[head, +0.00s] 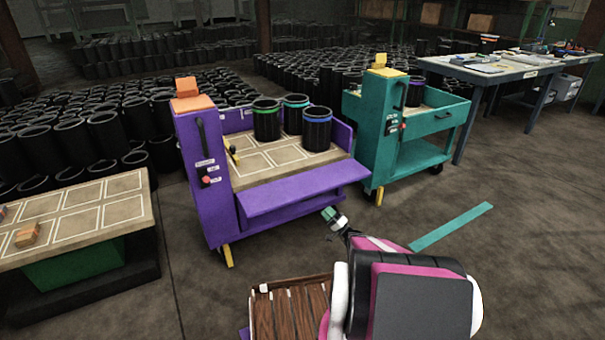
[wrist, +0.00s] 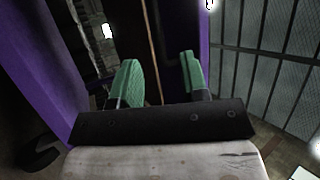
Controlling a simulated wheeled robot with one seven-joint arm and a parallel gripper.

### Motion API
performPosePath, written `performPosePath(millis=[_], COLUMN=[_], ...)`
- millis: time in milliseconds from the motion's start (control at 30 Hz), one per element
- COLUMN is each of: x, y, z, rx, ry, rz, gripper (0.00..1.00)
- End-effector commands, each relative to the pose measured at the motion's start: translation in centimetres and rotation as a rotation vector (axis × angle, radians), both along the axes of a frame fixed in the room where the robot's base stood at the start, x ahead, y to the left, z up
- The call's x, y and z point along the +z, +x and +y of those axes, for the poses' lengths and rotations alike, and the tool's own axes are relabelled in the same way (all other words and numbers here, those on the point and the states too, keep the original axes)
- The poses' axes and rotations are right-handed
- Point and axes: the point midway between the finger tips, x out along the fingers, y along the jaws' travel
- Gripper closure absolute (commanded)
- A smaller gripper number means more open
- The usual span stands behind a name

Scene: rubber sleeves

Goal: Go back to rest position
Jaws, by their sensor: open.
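My gripper (head: 331,215) is low in front of the purple cart (head: 295,198), just off the right part of its lowered front flap in the head view. In the wrist view my gripper (wrist: 159,82) shows two green finger pads standing apart with nothing between them. Purple panels of the cart (wrist: 45,60) fill the left side there. My pink and white arm reaches up from the bottom of the head view.
Three black sleeves (head: 317,128) with coloured bands stand on the purple cart. A teal cart (head: 410,158) holds a purple-banded sleeve (head: 414,91). A low table (head: 128,211) is at left, a blue workbench (head: 466,72) at far right. Open floor lies to the right.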

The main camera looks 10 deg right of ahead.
Motion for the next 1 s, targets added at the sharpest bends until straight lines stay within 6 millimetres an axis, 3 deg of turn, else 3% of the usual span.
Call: performPosePath(millis=[167,433,700,833,1000], x=[1.2,5.8,9.3,10.6,12.5], y=[-0.4,-3.5,-9.5,-12.8,-16.8], z=[1.7,9.9,16.6,18.0,18.3], rx=[0.061,0.362,0.623,0.684,0.692], ry=[-0.034,-0.258,-0.624,-0.827,-1.109], rz=[0.029,0.223,0.501,0.634,0.794], gripper=[0.59,0.59,0.59,0.59,0.59])
